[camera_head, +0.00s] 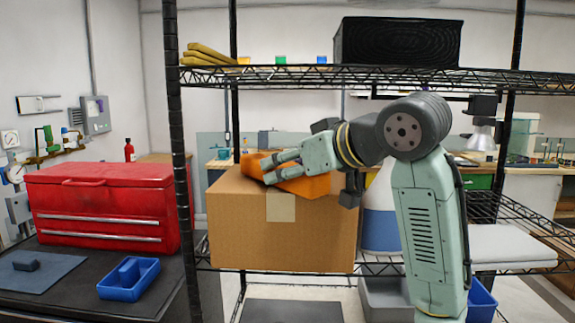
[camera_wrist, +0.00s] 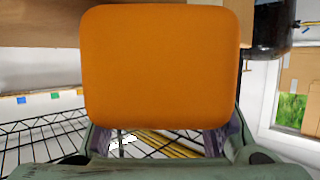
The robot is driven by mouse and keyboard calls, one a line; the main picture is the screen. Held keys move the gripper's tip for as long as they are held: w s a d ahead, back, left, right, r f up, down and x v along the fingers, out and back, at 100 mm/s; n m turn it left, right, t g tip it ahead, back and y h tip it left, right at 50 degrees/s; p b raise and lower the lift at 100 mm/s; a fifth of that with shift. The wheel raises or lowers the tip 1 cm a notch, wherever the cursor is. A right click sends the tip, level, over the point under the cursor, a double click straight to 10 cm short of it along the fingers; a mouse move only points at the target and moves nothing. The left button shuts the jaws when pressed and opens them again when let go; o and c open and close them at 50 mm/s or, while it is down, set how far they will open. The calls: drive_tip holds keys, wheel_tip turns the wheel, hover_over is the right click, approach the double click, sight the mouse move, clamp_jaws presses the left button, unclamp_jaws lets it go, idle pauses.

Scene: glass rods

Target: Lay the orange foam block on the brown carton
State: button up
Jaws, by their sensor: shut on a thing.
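The orange foam block (camera_head: 316,187) is at the top of the brown carton (camera_head: 283,232) in the head view, and its outline looks tilted there. My gripper (camera_head: 273,168) is shut on the block, its fingers lying across it from the right. I cannot tell whether the block's underside touches the carton. In the wrist view the block (camera_wrist: 165,65) fills the middle, with my gripper's fingers (camera_wrist: 164,141) at its lower edge. The carton stands on the wire rack's middle shelf, with a pale tape patch on its front. The block hides part of its top.
An upper wire shelf (camera_head: 300,75) with a black crate (camera_head: 398,41) and yellow cloths (camera_head: 205,55) runs above my arm. A rack post (camera_head: 177,150) stands left of the carton. A white and blue jug (camera_head: 379,225) is close on its right. A red toolbox (camera_head: 104,207) is farther left.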

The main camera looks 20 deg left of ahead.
drive_tip(key=shift+f, duration=0.15)
drive_tip(key=o, duration=1.1)
drive_tip(key=shift+d+r, duration=0.2)
drive_tip(key=b+v, duration=0.2)
drive_tip(key=v, duration=0.9)
drive_tip(key=shift+s+d+r+b, duration=0.15)
drive_tip(key=shift+s+d+b, duration=0.15)
drive_tip(key=shift+b, duration=0.1)
